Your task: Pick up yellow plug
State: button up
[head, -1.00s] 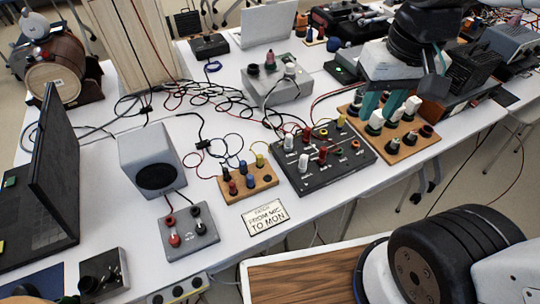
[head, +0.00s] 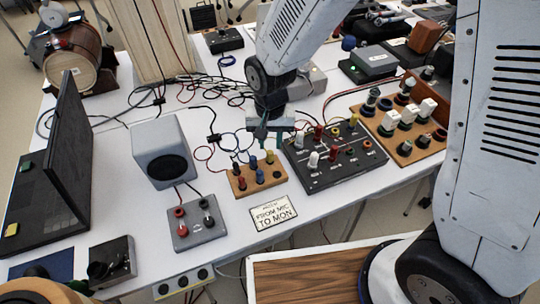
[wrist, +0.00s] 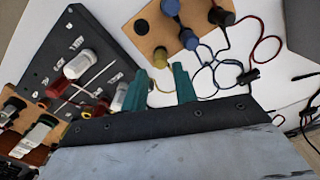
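A yellow plug (head: 269,157) stands at the back right corner of a small wooden block (head: 243,190). In the wrist view the yellow plug (wrist: 160,57) shows just beyond the fingertips, roughly in line with the gap between them. My gripper (head: 271,132) hangs above and just behind the block, pointing down. Its teal fingers are apart and nothing is between them in the wrist view (wrist: 157,80). Another yellow plug (head: 353,120) stands on the black panel to the right.
Blue plugs (head: 260,176) and a dark plug stand close by on the block. The black panel (head: 330,180), with red and white plugs, is to the right. A grey speaker (head: 145,145) is to the left. Thin cables lie behind the block. A label card (head: 270,213) lies in front.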

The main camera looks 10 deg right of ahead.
aim_at(270, 152)
notch_tip(270, 152, down, 6)
jog(key=shift+f, duration=0.1)
grip_shut()
jog(key=shift+r, duration=0.25)
